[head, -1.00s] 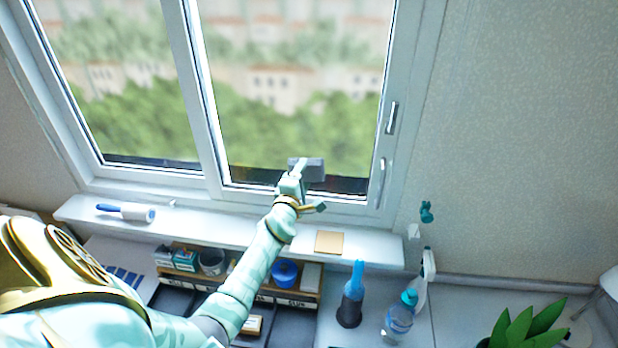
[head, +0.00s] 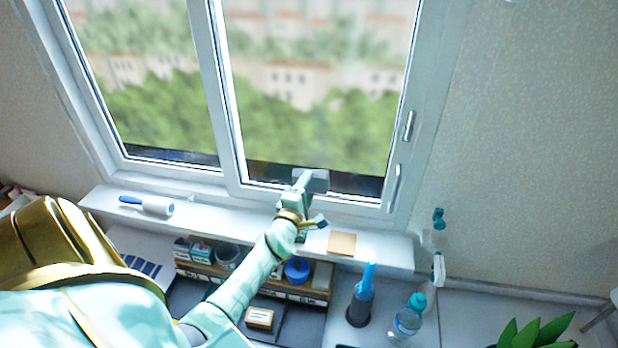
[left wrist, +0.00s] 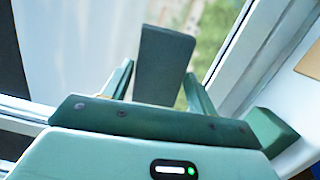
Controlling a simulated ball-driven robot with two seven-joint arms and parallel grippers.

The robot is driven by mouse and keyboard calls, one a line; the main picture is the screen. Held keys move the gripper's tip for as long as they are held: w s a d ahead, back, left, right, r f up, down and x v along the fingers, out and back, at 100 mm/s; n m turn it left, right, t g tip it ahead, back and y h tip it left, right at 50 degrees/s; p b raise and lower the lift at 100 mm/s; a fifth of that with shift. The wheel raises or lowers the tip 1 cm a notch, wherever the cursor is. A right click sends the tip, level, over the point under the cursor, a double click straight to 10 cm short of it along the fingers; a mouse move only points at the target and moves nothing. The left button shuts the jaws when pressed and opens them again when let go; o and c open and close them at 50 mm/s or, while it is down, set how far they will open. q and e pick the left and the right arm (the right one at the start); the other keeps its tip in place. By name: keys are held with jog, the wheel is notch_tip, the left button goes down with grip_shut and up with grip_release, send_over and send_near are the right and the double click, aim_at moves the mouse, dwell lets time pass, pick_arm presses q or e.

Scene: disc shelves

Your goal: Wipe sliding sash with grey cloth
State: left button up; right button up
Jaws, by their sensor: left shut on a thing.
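The grey cloth (head: 314,180), a flat grey pad in shape, is in front of the lower part of the sliding sash (head: 330,110), just above its bottom rail. My left gripper (head: 301,186) is shut on the cloth. In the left wrist view the cloth (left wrist: 163,65) stands up between the two green fingers, with the pane behind it. It looks close to the glass, but I cannot tell whether it touches. The sash has two handles on its right stile. My right gripper is not in view.
The white sill (head: 240,228) below holds a lint roller (head: 150,205) and a tan pad (head: 342,243). Below it are an organizer with a blue tape roll (head: 297,270), a dark bottle with a blue top (head: 361,300), a clear bottle (head: 407,318) and a plant (head: 535,333).

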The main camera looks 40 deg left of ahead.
pick_arm(q)
jog(key=shift+s+d+f, duration=0.1)
jog(key=shift+s+d, duration=0.1)
jog(key=shift+s, duration=0.2)
jog(key=shift+d+p+v, duration=0.25)
jog(key=shift+p+v, duration=0.45)
jog(key=shift+v, duration=0.8)
jog(key=shift+w, duration=0.1)
